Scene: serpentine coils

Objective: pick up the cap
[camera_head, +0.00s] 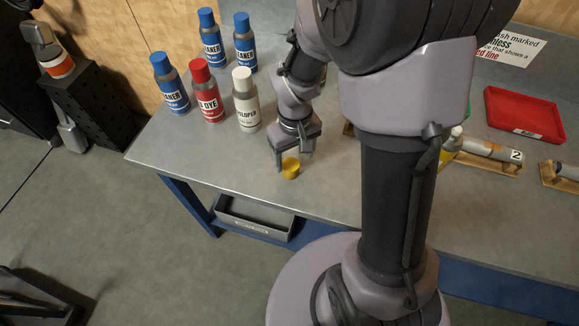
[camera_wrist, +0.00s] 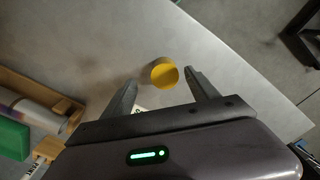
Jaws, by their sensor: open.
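A small round yellow cap (camera_head: 291,168) sits on the grey workbench (camera_head: 230,165) near its front edge. It also shows in the wrist view (camera_wrist: 164,73), a little beyond the tips of my gripper (camera_wrist: 156,76) and between their lines. My gripper (camera_head: 293,162) is open, pointing down close to the cap, with nothing held. In the head view one finger stands at the left of the cap; the other is partly behind or beside it. I cannot tell whether either finger touches the cap.
Several spray cans stand behind: blue-capped cleaner (camera_head: 171,83), red dye (camera_head: 207,91) and white-capped developer (camera_head: 245,100). A red tray (camera_head: 525,114) and a numbered cylinder on a wooden stand (camera_head: 489,149) lie at right. The bench left of my gripper is clear.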

